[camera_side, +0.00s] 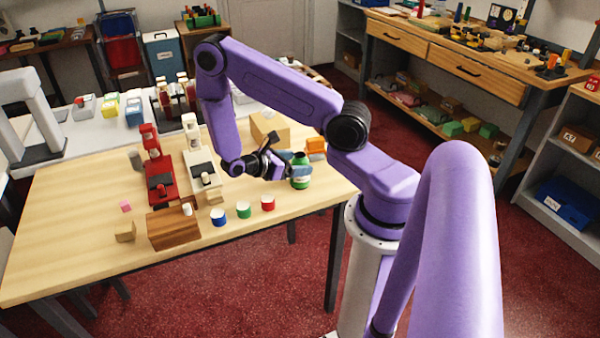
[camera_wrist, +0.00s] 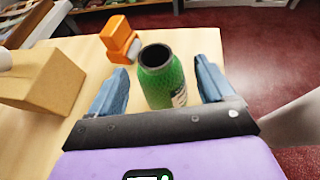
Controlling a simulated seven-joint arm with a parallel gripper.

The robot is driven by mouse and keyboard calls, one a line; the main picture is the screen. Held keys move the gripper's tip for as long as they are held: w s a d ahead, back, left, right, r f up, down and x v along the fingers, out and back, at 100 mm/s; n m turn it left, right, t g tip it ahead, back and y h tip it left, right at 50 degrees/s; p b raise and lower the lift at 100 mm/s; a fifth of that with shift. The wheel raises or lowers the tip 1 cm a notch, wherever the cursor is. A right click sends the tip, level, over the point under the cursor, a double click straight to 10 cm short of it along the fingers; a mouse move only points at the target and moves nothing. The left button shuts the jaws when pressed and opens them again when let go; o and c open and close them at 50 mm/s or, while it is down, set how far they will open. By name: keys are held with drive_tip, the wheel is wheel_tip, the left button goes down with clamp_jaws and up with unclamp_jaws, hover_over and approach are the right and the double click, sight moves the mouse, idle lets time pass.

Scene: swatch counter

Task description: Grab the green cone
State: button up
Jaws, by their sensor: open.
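The green cone (camera_wrist: 160,80) looks like a short bottle with a rounded shoulder, a dark open top and a pale label. It stands upright on the wooden table. In the side view, the green cone (camera_side: 300,181) is near the table's right edge, partly hidden behind my gripper (camera_side: 283,165). In the wrist view, my gripper (camera_wrist: 163,78) is open. Its blue fingers appear on either side of the cone, with a gap showing on each side. Nothing is held.
An orange item (camera_wrist: 119,38) stands just beyond the cone. A tan block (camera_wrist: 42,82) is left of the left finger. Blue (camera_side: 219,217), green (camera_side: 243,209) and red (camera_side: 267,202) small pots stand along the front edge. The cream machine (camera_side: 203,170) is farther left.

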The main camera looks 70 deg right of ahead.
drive_tip(key=shift+x, duration=1.1)
drive_tip(key=c, duration=1.1)
drive_tip(key=shift+c, duration=0.2)
drive_tip(key=shift+r, duration=0.15)
